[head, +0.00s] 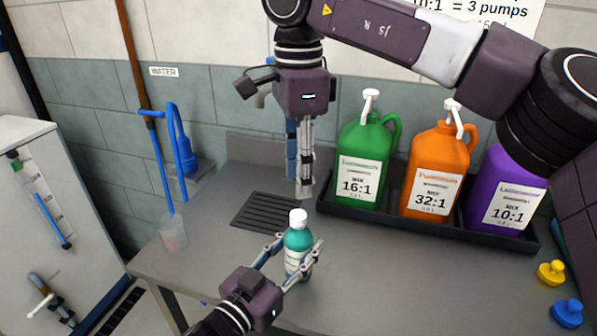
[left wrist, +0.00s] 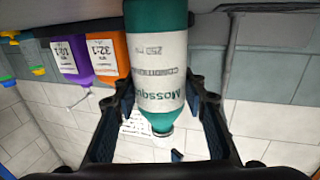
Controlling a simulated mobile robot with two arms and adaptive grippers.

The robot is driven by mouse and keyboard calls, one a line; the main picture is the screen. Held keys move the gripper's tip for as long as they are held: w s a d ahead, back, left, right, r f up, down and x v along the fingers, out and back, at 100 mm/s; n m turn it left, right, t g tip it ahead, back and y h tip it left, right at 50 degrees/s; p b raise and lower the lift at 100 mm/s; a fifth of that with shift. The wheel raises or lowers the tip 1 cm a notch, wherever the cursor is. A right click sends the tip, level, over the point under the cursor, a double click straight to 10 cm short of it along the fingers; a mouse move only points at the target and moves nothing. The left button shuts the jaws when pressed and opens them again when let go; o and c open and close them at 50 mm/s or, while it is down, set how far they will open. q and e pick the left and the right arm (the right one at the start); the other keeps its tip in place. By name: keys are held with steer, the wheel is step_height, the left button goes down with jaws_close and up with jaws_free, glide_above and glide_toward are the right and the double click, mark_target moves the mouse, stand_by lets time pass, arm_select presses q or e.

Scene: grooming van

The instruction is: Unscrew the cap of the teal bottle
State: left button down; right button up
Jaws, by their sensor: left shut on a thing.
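The teal bottle (head: 297,243) stands upright near the front of the grey counter, with a white cap (head: 298,217) on top. My left gripper (head: 294,262) is shut on its body, one finger on each side. In the left wrist view the bottle (left wrist: 158,30) appears upside down between the fingers, its pale label facing the camera; the cap (left wrist: 163,133) shows only in part. My right gripper (head: 300,186) points down from above, behind and above the cap and apart from it in the picture. Its fingers overlap from this side, so their opening is unclear.
A black tray (head: 400,226) at the back right holds green (head: 363,150), orange (head: 437,165) and purple (head: 495,205) pump jugs. A dark drain grate (head: 266,211) lies behind the bottle. A clear cup (head: 173,235) stands left.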

mark_target(299, 214)
steer(key=m, duration=0.5)
steer(key=shift+m, duration=0.3)
steer(key=m, duration=0.8)
steer(key=shift+m, duration=0.3)
steer(key=m, duration=0.8)
steer(key=shift+m, duration=0.4)
steer(key=m, duration=1.4)
steer(key=shift+m, duration=0.4)
steer(key=shift+f+m, duration=0.3)
step_height(299, 214, down, 8)
steer(key=shift+r, duration=0.25)
steer(key=shift+c, duration=0.4)
